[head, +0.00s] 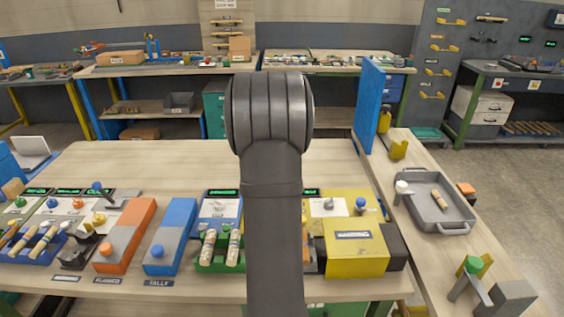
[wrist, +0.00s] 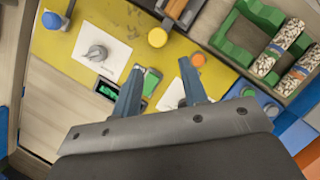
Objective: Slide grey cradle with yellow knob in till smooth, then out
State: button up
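My gripper (wrist: 161,70) is open, its two blue-grey fingers apart with nothing held between them. It is over the yellow station, seen in the wrist view. A round yellow knob (wrist: 157,37) lies just beyond the fingertips, apart from them. Beside the knob, a dark grey cradle (wrist: 170,22) holding a wooden piece is cut off by the top edge. An orange knob (wrist: 198,60) is near the right fingertip. In the head view my arm hides the gripper and most of the cradle; the yellow housing (head: 372,263) stands to the right.
A green cradle (wrist: 228,42) with speckled workpieces is at the right in the wrist view. A grey dial (wrist: 97,52) and a blue knob (wrist: 55,20) are on the left. A grey tray (head: 456,212) stands on the right bench. The table behind the stations is clear.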

jog(key=v, duration=0.7)
jog(key=x, duration=1.7)
jog(key=shift+d+f, duration=0.2)
jog(key=shift+f, duration=0.1)
